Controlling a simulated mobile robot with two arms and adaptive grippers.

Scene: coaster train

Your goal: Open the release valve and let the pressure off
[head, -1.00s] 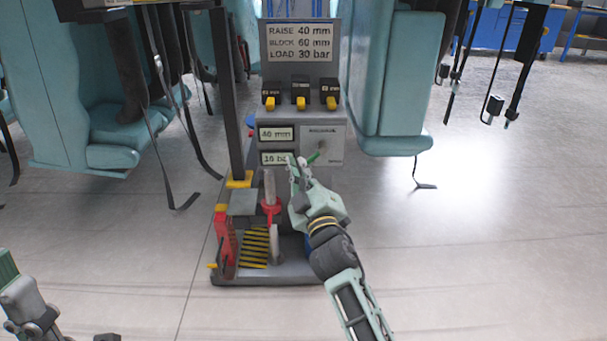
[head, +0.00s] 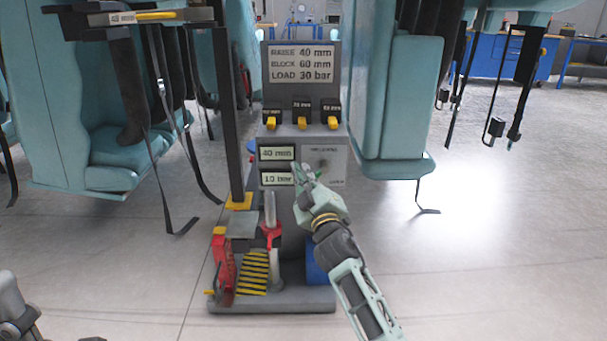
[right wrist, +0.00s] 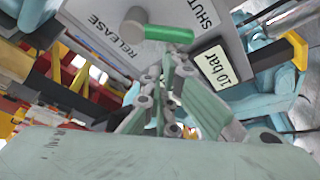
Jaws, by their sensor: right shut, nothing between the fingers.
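The release valve shows in the right wrist view as a grey hub (right wrist: 133,20) with a green lever (right wrist: 168,34), between the words RELEASE and SHUT on a grey panel. In the head view the hub (head: 322,163) is on the stand's front, and the lever is mostly hidden by my gripper. My right gripper (head: 300,170) is shut and empty, its tips at the panel close to the lever; it also shows in the wrist view (right wrist: 172,62). Contact is unclear. The pressure display (head: 279,179) reads 10 bar.
The display above (head: 277,154) reads 40 mm. A sign (head: 302,65) lists raise 40 mm, block 60 mm, load 30 bar. Teal seats (head: 395,100) hang on both sides with dangling straps. A red jack part (head: 224,265) stands low left. Floor at right is open.

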